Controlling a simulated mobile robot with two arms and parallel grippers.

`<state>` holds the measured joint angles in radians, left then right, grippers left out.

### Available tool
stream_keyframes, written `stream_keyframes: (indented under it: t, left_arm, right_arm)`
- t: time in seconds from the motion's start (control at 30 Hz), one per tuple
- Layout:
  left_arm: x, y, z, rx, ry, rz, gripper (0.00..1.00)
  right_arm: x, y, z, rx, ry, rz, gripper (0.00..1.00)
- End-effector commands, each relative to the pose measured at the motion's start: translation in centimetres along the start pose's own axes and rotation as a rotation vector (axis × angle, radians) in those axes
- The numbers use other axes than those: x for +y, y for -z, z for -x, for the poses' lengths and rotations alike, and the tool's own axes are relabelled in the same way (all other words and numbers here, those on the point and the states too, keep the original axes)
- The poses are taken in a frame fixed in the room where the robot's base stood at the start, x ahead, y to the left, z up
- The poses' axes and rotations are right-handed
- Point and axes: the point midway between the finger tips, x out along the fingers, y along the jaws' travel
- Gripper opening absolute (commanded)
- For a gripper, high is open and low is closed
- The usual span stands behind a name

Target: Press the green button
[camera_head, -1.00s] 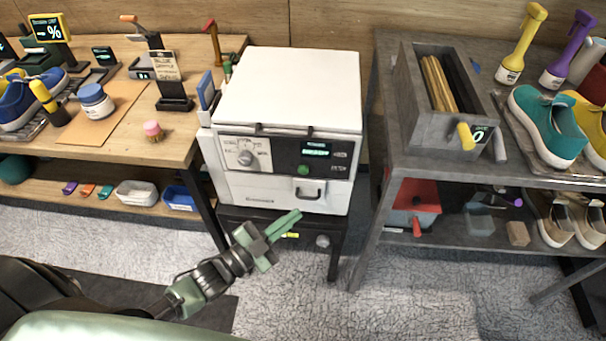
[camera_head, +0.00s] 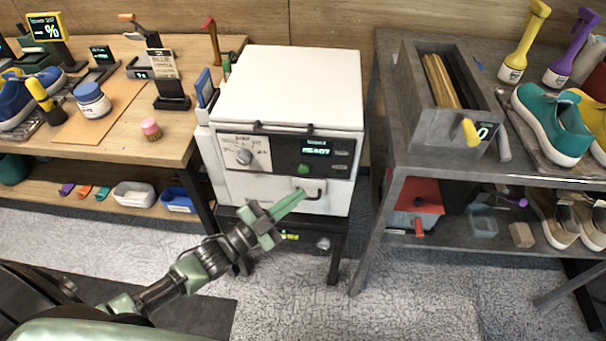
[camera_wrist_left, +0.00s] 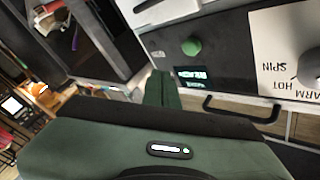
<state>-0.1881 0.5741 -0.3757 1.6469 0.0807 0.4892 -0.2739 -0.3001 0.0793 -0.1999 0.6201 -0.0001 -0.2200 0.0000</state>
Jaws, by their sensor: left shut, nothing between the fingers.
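The green button (camera_head: 303,169) is a small round knob on the dark front panel of a white box-shaped machine (camera_head: 290,88). It sits just below a small lit display (camera_head: 316,147). It also shows in the left wrist view (camera_wrist_left: 191,46), beyond the fingertips. My left gripper (camera_head: 300,192) is shut and empty. In the head view its tips lie just below the button, in front of the lower front and beside the black handle (camera_head: 318,194). A gap shows between tips and button in the wrist view. My right gripper is not in view.
A dial (camera_head: 244,156) is left of the button. The machine stands on a dark stand between a wooden table (camera_head: 120,140) with shoes and jars and a grey shelf unit (camera_head: 450,168) on the right. The grey floor (camera_head: 290,300) in front is clear.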

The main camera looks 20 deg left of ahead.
Motion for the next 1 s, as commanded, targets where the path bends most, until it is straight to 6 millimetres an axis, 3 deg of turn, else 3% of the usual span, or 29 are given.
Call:
stream_keyframes:
  t: [0.37, 1.0]
  left_arm:
    - [-1.8, -1.9, -2.5, 0.0, 0.0, -0.001, 0.0]
    - [-2.0, -2.0, -2.7, -0.001, 0.0, 0.0, 0.0]
  right_arm:
    - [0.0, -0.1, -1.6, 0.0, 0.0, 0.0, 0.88]
    - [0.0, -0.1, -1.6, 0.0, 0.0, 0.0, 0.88]
